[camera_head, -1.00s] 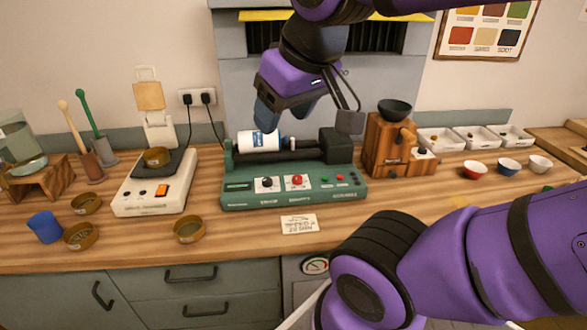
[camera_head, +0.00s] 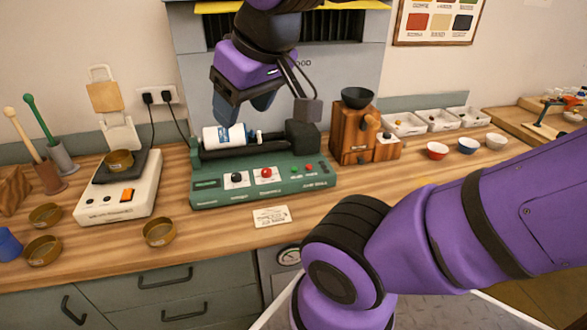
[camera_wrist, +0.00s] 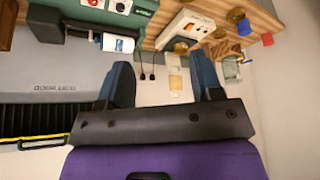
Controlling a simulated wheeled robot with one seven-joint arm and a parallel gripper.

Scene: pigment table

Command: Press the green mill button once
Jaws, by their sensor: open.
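The dark green mill (camera_head: 262,188) stands on the wooden counter. A white jar with a blue label (camera_head: 225,136) lies on top of the mill. My gripper (camera_head: 242,106) is open and empty above and behind the jar. In the wrist view, my gripper (camera_wrist: 160,64) has its fingers wide apart with nothing between them.
A white scale (camera_head: 118,195) stands left of the mill, and a wooden grinder with a dark bowl (camera_head: 352,140) stands right of it. A paper card (camera_head: 272,216) and a brass dish (camera_head: 159,232) lie in front. Small bowls (camera_head: 437,151) sit further right.

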